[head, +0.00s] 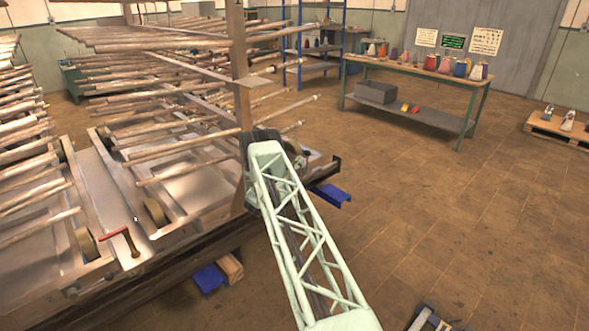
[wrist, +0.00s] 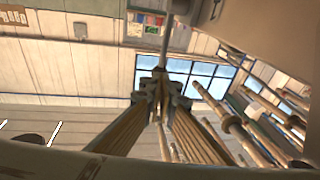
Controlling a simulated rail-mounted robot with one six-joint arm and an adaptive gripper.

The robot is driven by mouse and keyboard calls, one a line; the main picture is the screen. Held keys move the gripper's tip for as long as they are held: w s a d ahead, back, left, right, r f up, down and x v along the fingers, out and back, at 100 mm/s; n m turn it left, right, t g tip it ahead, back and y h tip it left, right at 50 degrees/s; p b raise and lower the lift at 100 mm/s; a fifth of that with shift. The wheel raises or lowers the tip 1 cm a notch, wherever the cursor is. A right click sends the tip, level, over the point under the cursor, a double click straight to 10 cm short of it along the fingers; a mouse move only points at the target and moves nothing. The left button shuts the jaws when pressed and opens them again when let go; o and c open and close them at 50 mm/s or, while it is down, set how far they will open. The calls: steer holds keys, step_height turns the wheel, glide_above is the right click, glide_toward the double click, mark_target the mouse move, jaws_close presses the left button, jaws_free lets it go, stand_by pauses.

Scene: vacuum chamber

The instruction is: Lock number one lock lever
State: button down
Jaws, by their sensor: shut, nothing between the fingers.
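A red-handled lever (head: 122,236) with a brown, knob-like end stands on the near edge of the rack's metal base. I cannot tell from the picture whether it is lever number one, or whether it is locked. My gripper (wrist: 160,82) shows in the wrist view, its fingers shut together with nothing between them. In the head view, my pale green lattice arm reaches up to the rack's corner post, well to the right of the lever. The fingers cannot be made out there. The lever does not show in the wrist view.
A wooden rack (head: 240,85) with several long poles fills the left side; poles also show close by in the wrist view (wrist: 255,140). A green table (head: 415,72) with coloured cones stands at the back. The brown floor (head: 450,190) at right is mostly clear.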

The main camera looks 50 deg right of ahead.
steer(key=shift+w+d+r+b, duration=0.1)
steer(key=shift+d+r+b, duration=0.05)
steer(key=shift+d, duration=0.6)
steer(key=shift+d+r+b, duration=0.15)
steer(key=shift+d, duration=0.6)
steer(key=shift+d+r, duration=0.1)
steer(key=shift+r, duration=0.05)
